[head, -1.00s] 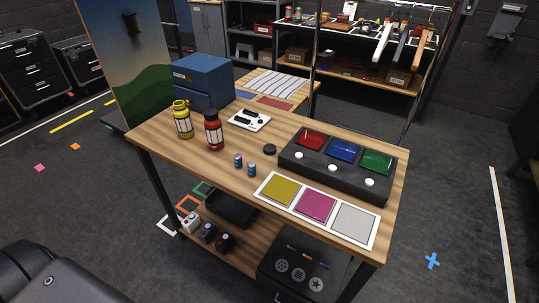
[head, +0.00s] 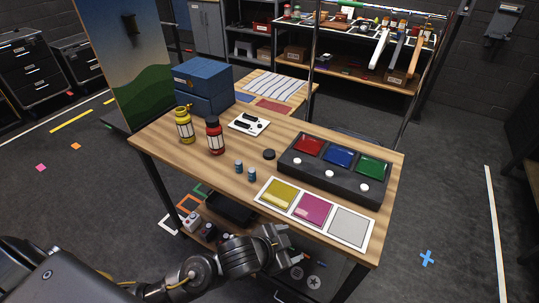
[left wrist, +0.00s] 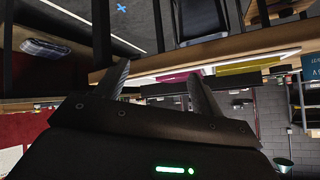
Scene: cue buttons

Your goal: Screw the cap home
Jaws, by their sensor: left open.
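A small black round disc (head: 269,154), cap-like in shape, lies on the wooden table just left of the black button box. A red bottle (head: 214,138) with a dark top and a yellow bottle (head: 184,126) stand upright at the table's left. Whether either bottle's top is loose is too small to tell. My left gripper (head: 292,245) is low at the table's front edge, near the coloured cards and well apart from the disc and bottles. In the left wrist view its two fingers (left wrist: 158,68) are spread with nothing between them. My right gripper is out of view.
The button box (head: 333,167) has red, blue and green panels with white buttons. A card strip (head: 350,241) with yellow, magenta and grey squares lies before it. Two small blue cylinders (head: 251,175) stand mid-table. A blue box (head: 203,85) and white panel (head: 249,124) are behind.

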